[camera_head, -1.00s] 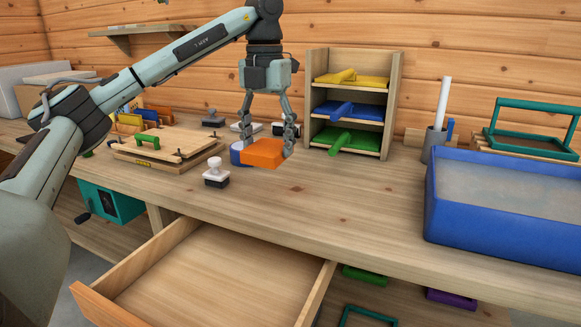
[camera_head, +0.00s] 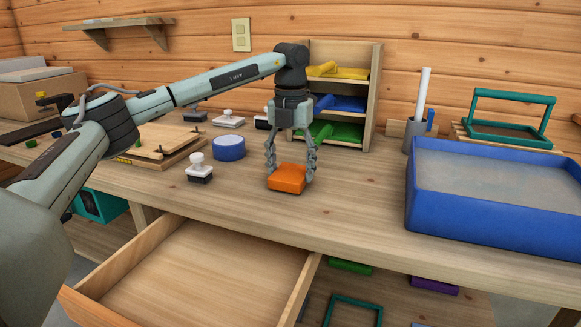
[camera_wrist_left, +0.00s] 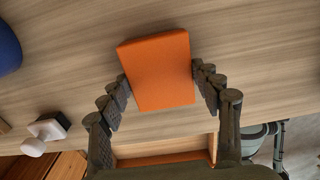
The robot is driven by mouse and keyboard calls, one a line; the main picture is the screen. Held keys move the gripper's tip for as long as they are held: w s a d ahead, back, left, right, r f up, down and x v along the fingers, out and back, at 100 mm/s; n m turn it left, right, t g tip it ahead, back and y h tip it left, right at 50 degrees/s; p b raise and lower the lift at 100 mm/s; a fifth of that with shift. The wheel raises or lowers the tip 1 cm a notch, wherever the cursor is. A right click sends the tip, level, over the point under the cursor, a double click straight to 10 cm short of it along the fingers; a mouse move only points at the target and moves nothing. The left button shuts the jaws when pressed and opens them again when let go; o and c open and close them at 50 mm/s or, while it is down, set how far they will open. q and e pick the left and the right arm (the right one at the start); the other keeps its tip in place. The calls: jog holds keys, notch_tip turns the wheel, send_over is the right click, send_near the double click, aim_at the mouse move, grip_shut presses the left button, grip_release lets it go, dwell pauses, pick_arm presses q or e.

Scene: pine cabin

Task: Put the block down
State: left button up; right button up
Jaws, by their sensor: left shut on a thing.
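The orange block (camera_head: 287,179) is between the fingers of my left gripper (camera_head: 290,172), which is shut on it. In the head view it is at or just above the bare worktop, near the front edge; I cannot tell whether it touches. In the left wrist view the block (camera_wrist_left: 158,70) sits between the fingertips (camera_wrist_left: 160,85), slightly tilted in the picture, with wood behind it.
A round blue-sided tub (camera_head: 229,149) and a white-handled stamp (camera_head: 199,170) stand left of the block. An open drawer (camera_head: 205,270) juts out below. A shelf rack (camera_head: 368,110) stands behind, a blue tray (camera_head: 480,215) at the right. The worktop between block and tray is clear.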

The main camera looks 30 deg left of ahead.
pick_arm(q)
jog(key=shift+f, duration=0.1)
jog(key=shift+f, duration=0.1)
jog(key=o, duration=1.2)
